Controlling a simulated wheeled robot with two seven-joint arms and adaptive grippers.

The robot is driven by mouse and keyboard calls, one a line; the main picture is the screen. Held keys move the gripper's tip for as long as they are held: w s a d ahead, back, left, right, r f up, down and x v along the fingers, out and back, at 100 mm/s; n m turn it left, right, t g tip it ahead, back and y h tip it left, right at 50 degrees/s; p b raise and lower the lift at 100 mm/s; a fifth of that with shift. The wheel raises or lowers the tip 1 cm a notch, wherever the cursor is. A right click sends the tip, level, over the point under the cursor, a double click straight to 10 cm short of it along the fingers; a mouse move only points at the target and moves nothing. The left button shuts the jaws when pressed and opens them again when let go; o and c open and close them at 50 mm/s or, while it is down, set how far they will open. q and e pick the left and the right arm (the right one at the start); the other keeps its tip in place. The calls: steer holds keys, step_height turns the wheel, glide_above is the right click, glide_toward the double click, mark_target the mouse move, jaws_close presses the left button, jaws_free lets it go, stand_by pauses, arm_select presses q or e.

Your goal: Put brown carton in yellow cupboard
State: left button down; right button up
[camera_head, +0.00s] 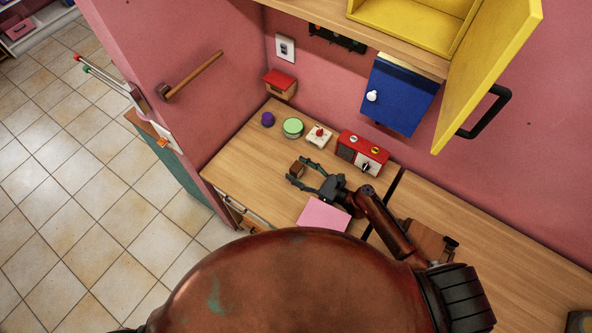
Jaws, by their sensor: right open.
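The small brown carton (297,169) stands on the wooden counter. My right gripper (299,173) is open, its two dark fingers reaching around the carton from the right. I cannot tell whether either finger touches the carton. The yellow cupboard (409,28) is at the top right, above the counter. Its door (489,75) stands open toward the right, with a black handle (486,110). The part of its inside that shows looks empty; the top is cut off by the picture edge. My left gripper is not in view.
A pink sheet (322,214) lies near the counter (236,158) front. A red radio-like box (362,152), a white item (318,136), a green round tin (292,128) and a purple ball (267,119) stand behind the carton. A blue cabinet (399,97) hangs under the shelf.

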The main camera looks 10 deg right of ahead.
steer(key=shift+w+a, duration=0.35)
steer(key=shift+w, duration=0.05)
steer(key=shift+c, duration=0.7)
steer(key=c, duration=1.2)
steer(key=shift+c, duration=0.2)
